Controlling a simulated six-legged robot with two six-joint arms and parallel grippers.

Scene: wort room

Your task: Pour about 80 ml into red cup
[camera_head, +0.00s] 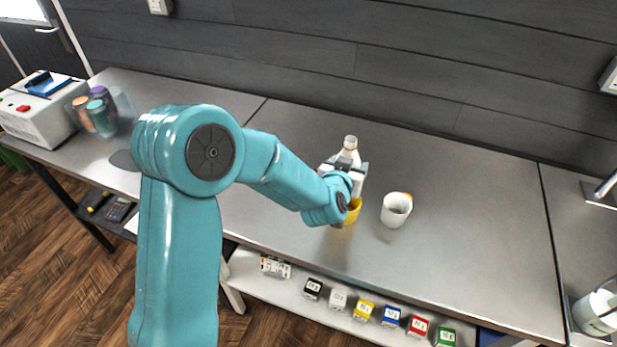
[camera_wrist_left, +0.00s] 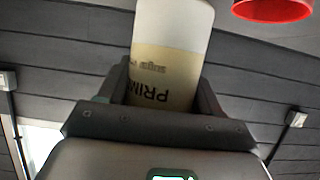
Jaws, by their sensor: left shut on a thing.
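My left gripper (camera_head: 345,176) is shut on a pale bottle (camera_head: 349,152) above the table, with the bottle's reddish top upward in the head view. In the left wrist view the bottle (camera_wrist_left: 170,60) sits between the jaws (camera_wrist_left: 163,95). Its lettering starts "PRIM" and appears upside down, with a cream band next to a whiter part. A red cup (camera_wrist_left: 272,8) is cut off at the top right of that view, apart from the bottle. I cannot make out the red cup in the head view, where my arm covers part of the table. My right gripper is out of view.
A yellow cup (camera_head: 353,212) is partly hidden behind my left gripper. A white cup (camera_head: 396,210) stands to its right, with an orange-yellow thing (camera_head: 408,196) behind it. The grey table (camera_head: 470,220) is bare farther right. Small coloured boxes (camera_head: 390,317) line a lower shelf.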

